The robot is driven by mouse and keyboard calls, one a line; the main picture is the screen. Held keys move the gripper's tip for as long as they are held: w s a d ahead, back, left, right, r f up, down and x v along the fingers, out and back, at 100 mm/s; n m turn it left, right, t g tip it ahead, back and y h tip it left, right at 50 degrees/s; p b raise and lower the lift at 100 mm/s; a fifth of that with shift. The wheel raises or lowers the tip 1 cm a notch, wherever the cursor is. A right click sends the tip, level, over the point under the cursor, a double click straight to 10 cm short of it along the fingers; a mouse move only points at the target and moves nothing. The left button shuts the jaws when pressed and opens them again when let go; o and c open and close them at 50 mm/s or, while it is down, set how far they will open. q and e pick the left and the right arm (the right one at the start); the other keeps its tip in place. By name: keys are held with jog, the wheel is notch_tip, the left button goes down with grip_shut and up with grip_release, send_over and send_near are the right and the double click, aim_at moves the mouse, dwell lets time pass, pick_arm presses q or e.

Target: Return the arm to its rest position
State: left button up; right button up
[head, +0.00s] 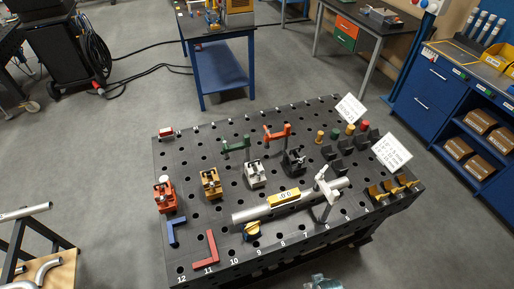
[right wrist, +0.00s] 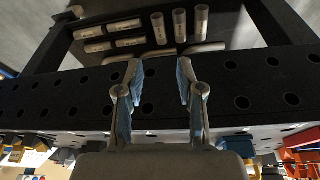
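My right gripper (right wrist: 158,75) is open in the right wrist view. Its two blue-padded fingers stand apart with nothing between them. The edge of the black perforated table (right wrist: 65,103) lies behind the fingers. In the head view only a small grey and teal piece, which looks like my right gripper (head: 322,282), shows at the bottom edge, in front of the table's near side (head: 190,244). The rest of the right arm is out of that picture. My left gripper and arm are not in view.
Several short tubes (right wrist: 180,25) show beyond the table edge. Grey floor (head: 110,130) is open to the left.

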jog(key=s+f+g+b, duration=0.1)
jog(key=s+f, duration=0.1)
jog(key=f, duration=1)
jog(key=s+f+b, duration=0.1)
jog(key=s+f, duration=0.1)
jog(key=f, duration=1)
jog(key=s+d+f+g+b, duration=0.1)
jog(key=s+d+f, duration=0.2)
jog(key=s+f, duration=1.3)
jog(key=shift+s+f+b, duration=0.25)
jog(key=shift+f+b, duration=0.05)
jog(key=shift+d, duration=0.1)
